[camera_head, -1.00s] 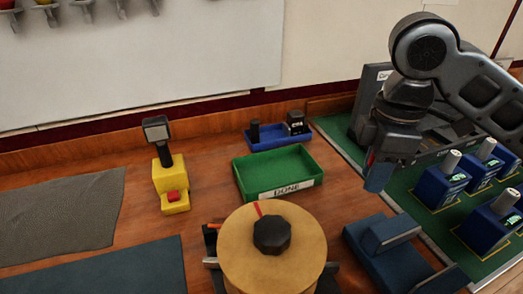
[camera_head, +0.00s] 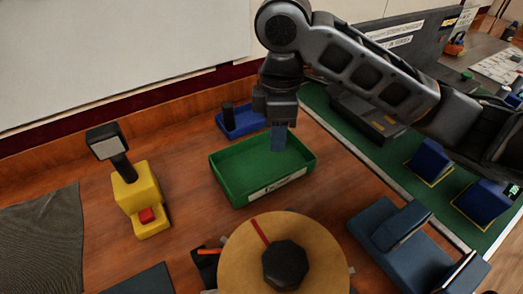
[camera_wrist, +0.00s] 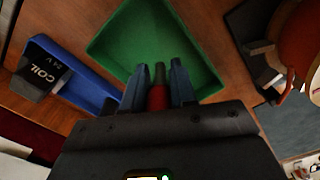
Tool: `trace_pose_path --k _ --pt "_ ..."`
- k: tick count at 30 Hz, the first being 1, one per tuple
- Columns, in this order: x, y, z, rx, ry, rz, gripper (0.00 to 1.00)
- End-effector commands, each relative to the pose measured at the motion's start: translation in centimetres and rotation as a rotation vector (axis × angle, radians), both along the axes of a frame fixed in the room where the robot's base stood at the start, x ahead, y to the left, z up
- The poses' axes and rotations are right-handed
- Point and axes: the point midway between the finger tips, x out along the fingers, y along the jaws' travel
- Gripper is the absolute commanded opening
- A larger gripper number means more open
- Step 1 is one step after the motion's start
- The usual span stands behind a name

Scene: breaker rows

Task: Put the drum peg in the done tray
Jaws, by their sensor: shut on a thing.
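The drum peg (camera_wrist: 158,97), red with a grey tip, is held between the blue fingers of my gripper (camera_wrist: 157,72) in the wrist view. My gripper (camera_head: 278,140) is shut on it and points down over the back right part of the done tray in the head view. The green done tray (camera_head: 262,191) has a white label on its front wall, and its visible floor is bare. It also shows beyond the fingers in the wrist view (camera_wrist: 112,42). The peg is hidden in the head view. Its height above the tray floor is hard to tell.
A round wooden drum (camera_head: 240,268) with a black knob stands in front. A yellow stand with a red button (camera_head: 130,195) is at the left, and a blue cradle (camera_head: 385,245) at the right.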

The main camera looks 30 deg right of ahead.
Motion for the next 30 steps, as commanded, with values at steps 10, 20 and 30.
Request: trace_pose_path --k 10,20,30 --pt "1.7 2.4 -2.1 -0.001 0.002 -0.001 0.00" --pt "1.7 2.3 -5.7 -0.002 0.001 -0.002 0.00" --pt "1.7 2.4 -6.1 -0.001 0.001 -0.001 0.00"
